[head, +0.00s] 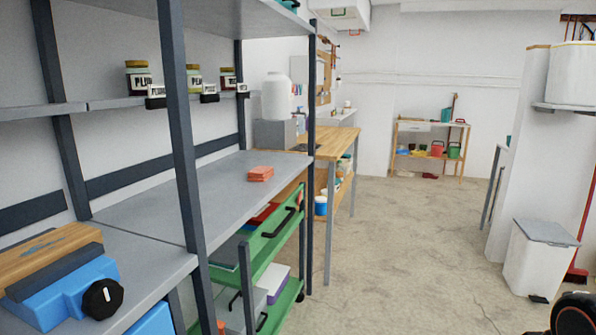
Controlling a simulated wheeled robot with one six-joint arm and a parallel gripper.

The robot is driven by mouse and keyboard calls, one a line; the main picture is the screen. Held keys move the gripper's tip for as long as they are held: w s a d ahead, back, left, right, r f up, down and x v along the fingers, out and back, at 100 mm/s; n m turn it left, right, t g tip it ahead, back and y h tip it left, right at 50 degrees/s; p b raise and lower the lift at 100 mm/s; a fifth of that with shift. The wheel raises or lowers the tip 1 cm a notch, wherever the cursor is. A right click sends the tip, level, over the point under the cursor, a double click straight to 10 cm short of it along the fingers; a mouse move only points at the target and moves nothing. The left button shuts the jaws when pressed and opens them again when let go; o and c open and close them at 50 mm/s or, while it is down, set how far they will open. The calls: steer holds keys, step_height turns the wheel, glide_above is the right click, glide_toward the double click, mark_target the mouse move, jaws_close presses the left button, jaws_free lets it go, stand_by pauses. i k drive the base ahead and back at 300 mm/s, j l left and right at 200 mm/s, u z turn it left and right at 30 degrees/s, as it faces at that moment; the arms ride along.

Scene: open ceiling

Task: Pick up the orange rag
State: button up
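The orange rag (260,173) looks like a small folded stack. It lies flat on the grey shelf (165,205) of the metal rack, near the right front part of that level. Nothing covers it. My gripper is not in view. A dark rounded part at the bottom right corner appears to be a piece of my own arm, far to the right of the rag.
A dark rack post (182,130) stands left of the rag, another (312,140) to its right. A green cart (265,250) sits below. A blue-and-wood tool (60,275) lies front left. A white bin (540,258) stands right. The middle floor is clear.

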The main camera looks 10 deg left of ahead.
mark_target(261, 174)
steer(key=u, duration=0.8)
